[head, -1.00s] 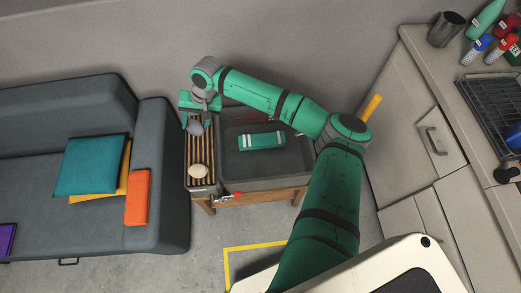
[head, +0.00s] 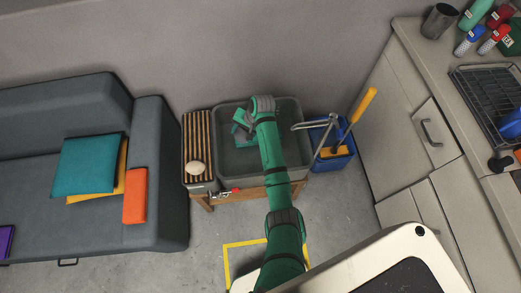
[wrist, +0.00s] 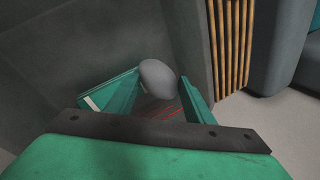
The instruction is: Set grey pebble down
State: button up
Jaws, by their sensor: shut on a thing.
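The grey pebble (wrist: 158,74) is held between the teal fingers of my gripper (wrist: 160,80) in the wrist view. In the head view my gripper (head: 240,128) is over the left part of the grey basin (head: 286,155), and the pebble cannot be made out there. In the wrist view, the basin's wall (wrist: 182,30) rises beside the pebble, with red lines below it. I cannot tell the pebble's height above the basin floor.
A slatted board (head: 197,130) with a pale stone (head: 195,168) adjoins the basin on the left. A faucet (head: 316,124) reaches over the basin's right edge. A blue bucket (head: 343,160) stands to the right. A sofa (head: 165,190) is at left.

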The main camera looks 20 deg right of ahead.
jog(key=shift+m, duration=0.3)
jog(key=s+f, duration=0.2)
jog(key=f, duration=0.2)
jog(key=s+d+f, duration=0.1)
jog(key=s+f, duration=0.1)
jog(key=f, duration=0.1)
jog(key=s+f, duration=0.2)
jog(key=f, duration=0.2)
jog(key=shift+s+d+f, duration=0.2)
jog(key=shift+d+f, duration=0.1)
jog(key=shift+d, duration=0.05)
jog(key=shift+f, duration=2.3)
jog(key=shift+f, duration=0.15)
jog(key=o, duration=1.4)
jog(key=v, duration=1.2)
jog(key=shift+s, duration=0.1)
jog(key=shift+a, duration=0.1)
